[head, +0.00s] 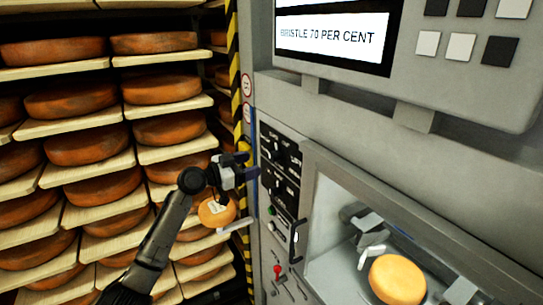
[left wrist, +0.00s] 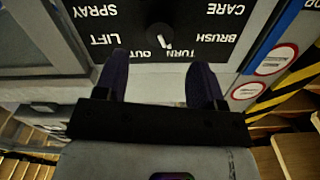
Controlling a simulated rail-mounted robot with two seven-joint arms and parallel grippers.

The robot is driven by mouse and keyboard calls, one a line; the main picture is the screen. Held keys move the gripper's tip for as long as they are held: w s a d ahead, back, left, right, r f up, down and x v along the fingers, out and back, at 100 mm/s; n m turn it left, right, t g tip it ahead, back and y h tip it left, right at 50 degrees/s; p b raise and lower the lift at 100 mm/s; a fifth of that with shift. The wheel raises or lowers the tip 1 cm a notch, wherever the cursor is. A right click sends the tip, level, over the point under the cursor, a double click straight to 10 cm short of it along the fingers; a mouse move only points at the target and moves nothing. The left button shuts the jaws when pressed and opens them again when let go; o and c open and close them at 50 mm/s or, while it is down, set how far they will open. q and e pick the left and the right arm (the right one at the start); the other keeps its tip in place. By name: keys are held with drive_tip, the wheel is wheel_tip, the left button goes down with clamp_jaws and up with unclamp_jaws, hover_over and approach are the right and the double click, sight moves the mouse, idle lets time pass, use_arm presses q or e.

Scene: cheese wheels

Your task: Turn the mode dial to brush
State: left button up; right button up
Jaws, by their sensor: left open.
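The mode dial (left wrist: 160,36) is a dark round knob with a white pointer on a black panel. In the left wrist view the panel appears upside down, with the labels CARE, SPRAY, BRUSH (left wrist: 217,38), LIFT, OUT and TURN. The pointer slants toward the OUT and TURN side, not toward BRUSH. My left gripper (left wrist: 161,77) is open and empty, its two dark fingers spread on either side below the dial in that view. In the head view the left gripper (head: 247,164) is at the left edge of the black panel (head: 281,163). My right gripper is not in view.
A grey machine fills the right, with a display (head: 331,33) reading BRISTLE 70 PER CENT. An orange cheese (head: 398,280) sits behind its window. A smaller labelled cheese (head: 213,214) is just below my left gripper. Shelves of cheese wheels stand at the left.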

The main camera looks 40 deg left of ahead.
sight(270, 158)
use_arm(q)
drive_tip(key=p+x, duration=0.1)
drive_tip(key=x, duration=0.7)
drive_tip(key=shift+c, duration=0.2)
drive_tip(key=c, duration=0.9)
drive_tip(key=shift+o, duration=0.2)
